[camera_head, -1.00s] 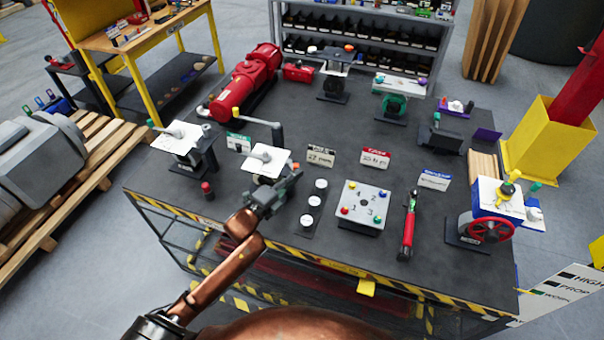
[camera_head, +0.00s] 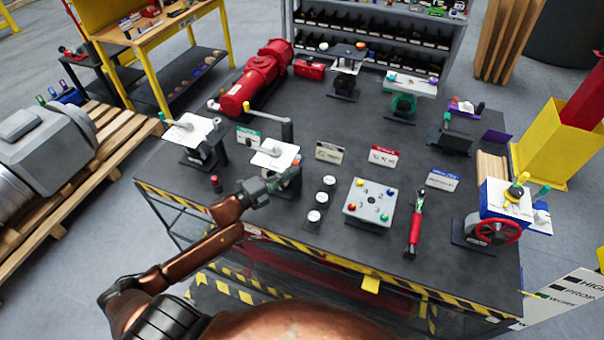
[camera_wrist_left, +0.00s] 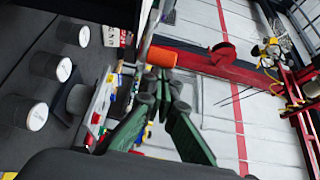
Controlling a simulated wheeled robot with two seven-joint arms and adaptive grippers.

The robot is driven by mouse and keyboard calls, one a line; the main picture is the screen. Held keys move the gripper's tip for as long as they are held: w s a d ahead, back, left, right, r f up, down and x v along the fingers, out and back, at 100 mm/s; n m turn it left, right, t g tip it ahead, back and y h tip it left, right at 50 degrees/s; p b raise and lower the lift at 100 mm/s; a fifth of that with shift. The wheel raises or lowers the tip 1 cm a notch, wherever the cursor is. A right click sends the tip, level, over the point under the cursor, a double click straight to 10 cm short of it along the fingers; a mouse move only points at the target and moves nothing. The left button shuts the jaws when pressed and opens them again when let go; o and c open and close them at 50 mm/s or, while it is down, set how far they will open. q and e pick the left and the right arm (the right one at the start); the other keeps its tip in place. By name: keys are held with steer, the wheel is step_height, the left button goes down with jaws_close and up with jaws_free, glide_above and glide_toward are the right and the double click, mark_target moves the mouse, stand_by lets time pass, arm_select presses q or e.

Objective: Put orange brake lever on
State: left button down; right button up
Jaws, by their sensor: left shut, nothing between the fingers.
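My left gripper (camera_head: 278,184) is at the front of the table, beside the valve station with a white plate (camera_head: 274,153) and a grey lever with a yellow end. Its fingers are shut and empty. A small orange piece (camera_head: 296,163), which looks like the brake lever's handle, shows just beyond the fingertips. In the left wrist view the dark green fingers (camera_wrist_left: 158,88) are close together, and the orange cylinder (camera_wrist_left: 162,56) appears just past their tips. I cannot tell whether they touch it. The rest of the lever is hidden or too small to make out. My right gripper is not in view.
A small red-topped cylinder (camera_head: 216,183) stands left, near the table's striped front edge.

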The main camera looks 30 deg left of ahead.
arm_select(q)
steer(key=shift+w+a+r, duration=0.2)
steer(key=shift+a+r, duration=0.1)
steer(key=shift+a, duration=0.3)
steer(key=shift+d, duration=0.15)
steer(key=s+d+p, duration=0.2)
steer(key=d, duration=0.1)
steer(key=s+a+b, duration=0.2)
steer(key=s+a, duration=0.4)
steer(key=s, duration=0.1)
steer(key=shift+a+f+h+b, duration=0.3)
